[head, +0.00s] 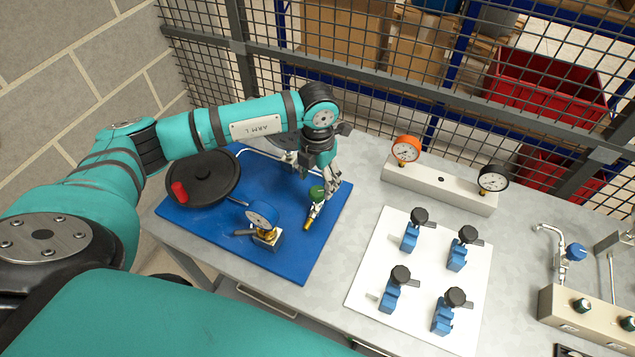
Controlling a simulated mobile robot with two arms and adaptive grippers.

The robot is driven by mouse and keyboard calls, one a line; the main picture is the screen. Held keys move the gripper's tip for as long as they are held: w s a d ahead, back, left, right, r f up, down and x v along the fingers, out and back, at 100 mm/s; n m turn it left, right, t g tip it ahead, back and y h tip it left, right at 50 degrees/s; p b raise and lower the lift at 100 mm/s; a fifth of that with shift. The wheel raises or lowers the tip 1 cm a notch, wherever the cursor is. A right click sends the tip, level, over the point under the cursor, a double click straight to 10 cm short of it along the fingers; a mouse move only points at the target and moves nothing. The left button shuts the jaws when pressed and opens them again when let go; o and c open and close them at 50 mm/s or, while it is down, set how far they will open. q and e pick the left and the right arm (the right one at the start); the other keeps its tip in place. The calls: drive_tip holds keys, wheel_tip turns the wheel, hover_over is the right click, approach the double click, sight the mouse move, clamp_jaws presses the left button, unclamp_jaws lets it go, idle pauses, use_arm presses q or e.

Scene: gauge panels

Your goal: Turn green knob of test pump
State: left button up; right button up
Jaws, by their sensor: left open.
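The test pump stands on a blue mat (290,262) at the left of the grey table. It has a black round wheel (203,178) with a red handle (179,192), and a blue-rimmed gauge (262,215) on a small block. The green knob (317,193) sits on a brass fitting near the mat's right side. My left gripper (325,195) reaches down from above, right at the green knob. It is open, and its fingers partly hide the knob. I cannot tell whether they touch it. My right gripper is not in view.
A white plate (375,262) with several blue valves with black handles lies right of the mat. A grey manifold (438,188) with an orange gauge (406,149) and a black gauge (494,178) stands behind it. A mesh fence (400,75) rises behind the table.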

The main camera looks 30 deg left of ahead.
sight(317, 191)
use_arm(q)
drive_tip(key=shift+f+p, duration=0.4)
drive_tip(key=shift+f, duration=1.7)
drive_tip(key=shift+c, duration=0.5)
drive_tip(key=c, duration=1.1)
drive_tip(key=shift+f+m+b, duration=0.15)
drive_tip(key=shift+m+b, duration=0.25)
drive_tip(key=shift+b, duration=0.3)
drive_tip(key=m+b, duration=0.4)
drive_tip(key=b, duration=0.1)
drive_tip(key=shift+w+b, duration=0.1)
drive_tip(key=shift+b, duration=0.2)
drive_tip(key=shift+m+b, duration=1)
drive_tip(key=shift+b, duration=0.2)
drive_tip(key=shift+r, duration=0.2)
drive_tip(key=o, duration=1.2)
